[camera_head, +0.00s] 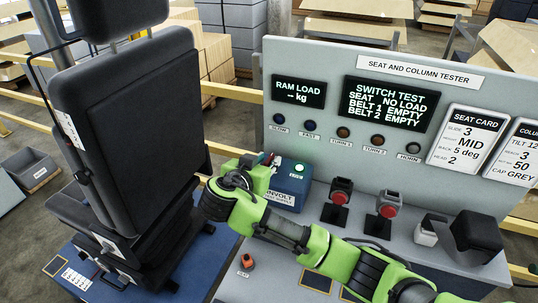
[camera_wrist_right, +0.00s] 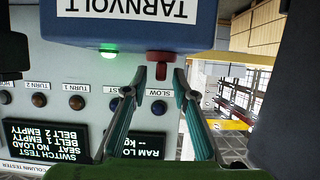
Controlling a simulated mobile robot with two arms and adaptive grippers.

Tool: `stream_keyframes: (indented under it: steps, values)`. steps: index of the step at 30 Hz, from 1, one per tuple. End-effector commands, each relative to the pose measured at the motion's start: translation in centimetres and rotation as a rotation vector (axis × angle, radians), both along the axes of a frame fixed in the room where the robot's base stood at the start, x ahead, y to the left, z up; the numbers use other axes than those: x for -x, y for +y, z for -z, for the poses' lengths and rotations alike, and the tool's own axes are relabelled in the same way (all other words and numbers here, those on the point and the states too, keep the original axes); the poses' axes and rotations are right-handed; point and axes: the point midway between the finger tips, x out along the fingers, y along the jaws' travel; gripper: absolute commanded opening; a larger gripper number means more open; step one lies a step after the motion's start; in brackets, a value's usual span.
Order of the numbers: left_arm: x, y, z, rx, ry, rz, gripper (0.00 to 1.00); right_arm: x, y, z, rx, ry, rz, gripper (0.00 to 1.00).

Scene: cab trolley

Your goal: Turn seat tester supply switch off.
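The seat tester supply is a blue box (camera_head: 288,187) on the tester bench, with a lit green lamp (camera_head: 299,168). In the right wrist view the box (camera_wrist_right: 205,22) is upside down, with a TARNVOLT label and the green glow (camera_wrist_right: 108,53). A red switch handle (camera_wrist_right: 158,58) sticks out from its edge. My right gripper (camera_head: 267,161) is at the left side of the box. In the wrist view its two fingers (camera_wrist_right: 160,76) are apart, with the red handle between their tips. I cannot tell whether they touch it. My left gripper is out of view.
The tester panel (camera_head: 312,55) stands behind the box, with displays and a row of lamps. A black seat (camera_head: 130,120) stands close on the left.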

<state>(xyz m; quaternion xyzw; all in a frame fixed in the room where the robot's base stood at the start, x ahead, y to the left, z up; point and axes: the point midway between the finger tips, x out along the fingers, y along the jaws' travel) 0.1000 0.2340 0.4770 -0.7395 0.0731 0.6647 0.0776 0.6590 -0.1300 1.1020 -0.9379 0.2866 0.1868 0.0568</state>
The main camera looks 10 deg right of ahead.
Motion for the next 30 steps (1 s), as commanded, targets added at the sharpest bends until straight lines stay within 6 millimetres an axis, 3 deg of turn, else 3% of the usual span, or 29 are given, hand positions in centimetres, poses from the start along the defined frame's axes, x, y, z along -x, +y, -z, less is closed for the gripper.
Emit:
stream_keyframes:
  steps: [6, 14, 17, 18, 30]
  values:
    - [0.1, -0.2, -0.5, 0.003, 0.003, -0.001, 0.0, -1.2, -0.8, 0.6, 0.001, 0.001, 0.001, 0.26]
    - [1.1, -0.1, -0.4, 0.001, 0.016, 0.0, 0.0, -1.3, -0.8, 0.7, 0.0, 0.0, -0.001, 0.26]
    - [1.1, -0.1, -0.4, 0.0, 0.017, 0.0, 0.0, -1.2, -0.8, 0.7, 0.0, 0.0, 0.0, 0.02]
    - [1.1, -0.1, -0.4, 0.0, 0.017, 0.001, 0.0, -1.2, -0.8, 0.7, 0.0, 0.0, 0.0, 0.0]
    - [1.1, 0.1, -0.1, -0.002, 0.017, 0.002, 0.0, -1.1, -0.9, 0.9, -0.003, 0.001, -0.036, 0.0]
